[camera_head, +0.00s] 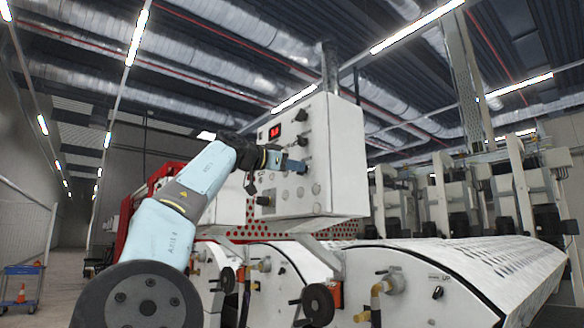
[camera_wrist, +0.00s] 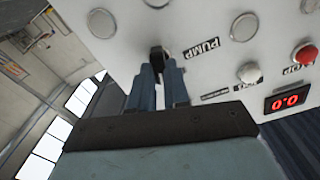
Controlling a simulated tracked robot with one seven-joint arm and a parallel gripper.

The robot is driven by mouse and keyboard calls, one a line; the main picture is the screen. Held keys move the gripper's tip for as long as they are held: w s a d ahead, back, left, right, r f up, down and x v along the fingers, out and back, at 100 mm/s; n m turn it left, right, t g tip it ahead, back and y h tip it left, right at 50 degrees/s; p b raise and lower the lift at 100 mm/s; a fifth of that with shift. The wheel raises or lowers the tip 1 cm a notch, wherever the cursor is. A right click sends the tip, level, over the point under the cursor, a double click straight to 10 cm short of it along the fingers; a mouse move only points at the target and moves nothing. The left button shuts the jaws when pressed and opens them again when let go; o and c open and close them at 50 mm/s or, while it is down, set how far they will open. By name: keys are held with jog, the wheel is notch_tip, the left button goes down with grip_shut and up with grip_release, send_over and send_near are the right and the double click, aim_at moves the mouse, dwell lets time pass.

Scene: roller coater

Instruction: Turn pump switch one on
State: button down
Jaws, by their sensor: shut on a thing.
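My gripper (camera_wrist: 160,72) is at the face of a white control box (camera_head: 338,130). In the wrist view its two blue-grey fingers are closed around a small black switch knob (camera_wrist: 157,52) next to a "PUMP" label (camera_wrist: 203,48). The knob's pointer direction is mostly hidden between the fingers. In the head view the gripper (camera_head: 300,165) reaches the box from the left, and the knob it holds cannot be made out clearly there.
The panel also carries white buttons (camera_wrist: 244,27), a red button (camera_wrist: 305,54) and a red display reading 0.0 (camera_wrist: 286,99). White machine covers with black handwheels (camera_head: 318,304) stand below the box. A blue cart (camera_head: 22,284) is at the far left.

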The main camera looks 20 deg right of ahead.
jog(key=shift+d+m, duration=0.1)
jog(key=shift+m, duration=1.5)
jog(key=shift+f, duration=0.1)
jog(key=c, duration=1.1)
grip_release()
jog(key=v, duration=1.4)
jog(key=shift+d, duration=0.15)
